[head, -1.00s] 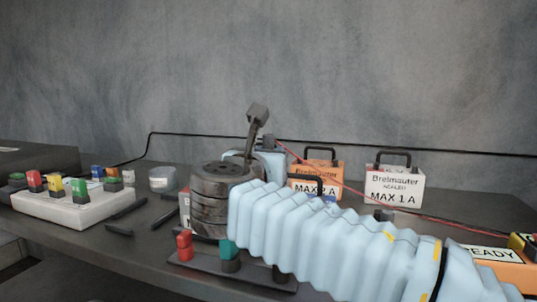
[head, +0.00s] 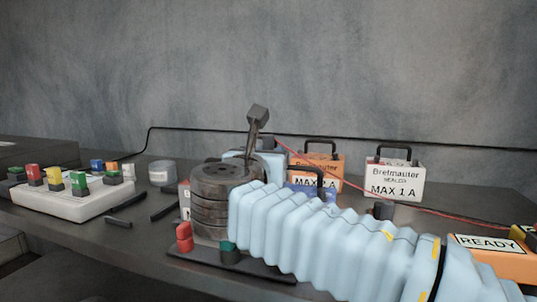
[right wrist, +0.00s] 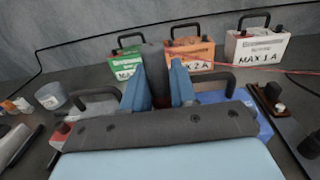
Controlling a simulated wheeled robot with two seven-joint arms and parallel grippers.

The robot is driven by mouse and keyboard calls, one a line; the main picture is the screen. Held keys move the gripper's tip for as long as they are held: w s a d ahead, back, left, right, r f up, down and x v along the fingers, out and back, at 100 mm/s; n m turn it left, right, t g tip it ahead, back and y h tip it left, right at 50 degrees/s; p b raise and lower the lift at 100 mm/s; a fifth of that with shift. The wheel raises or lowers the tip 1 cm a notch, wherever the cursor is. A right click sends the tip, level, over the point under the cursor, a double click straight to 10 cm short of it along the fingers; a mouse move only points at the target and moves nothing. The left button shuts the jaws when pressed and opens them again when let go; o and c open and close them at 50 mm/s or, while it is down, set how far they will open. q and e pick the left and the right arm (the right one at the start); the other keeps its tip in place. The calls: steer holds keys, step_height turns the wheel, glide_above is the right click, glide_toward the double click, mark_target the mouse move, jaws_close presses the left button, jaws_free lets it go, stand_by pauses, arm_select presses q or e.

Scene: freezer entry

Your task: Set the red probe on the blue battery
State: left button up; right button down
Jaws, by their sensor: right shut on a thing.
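The red probe (right wrist: 153,58) shows as a dark grey handle with a little red low between the blue fingers of my right gripper (right wrist: 158,66) in the right wrist view. The fingers are shut on it. In the head view the probe's dark handle (head: 257,125) sticks up, tilted, and a red lead runs right. The blue battery (right wrist: 250,113) is at the right of the gripper in the wrist view, partly hidden by the gripper body. In the head view the blue battery (head: 312,181) shows with its black handle, partly behind my arm's sleeve. The probe's tip is hidden.
Behind stand green (right wrist: 124,66), orange (right wrist: 192,55) and white (right wrist: 257,45) batteries with black handles. A red battery (right wrist: 63,128) is at the left. A white switch box (head: 75,202) is on the left. An orange READY box (head: 487,258) is at right.

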steer(key=shift+f+b, duration=0.3)
steer(key=shift+f, duration=0.3)
steer(key=c, duration=0.8)
jaws_free()
steer(key=b+v, duration=0.1)
steer(key=v, duration=1.2)
steer(key=shift+s+a, duration=0.15)
steer(key=shift+s, duration=0.2)
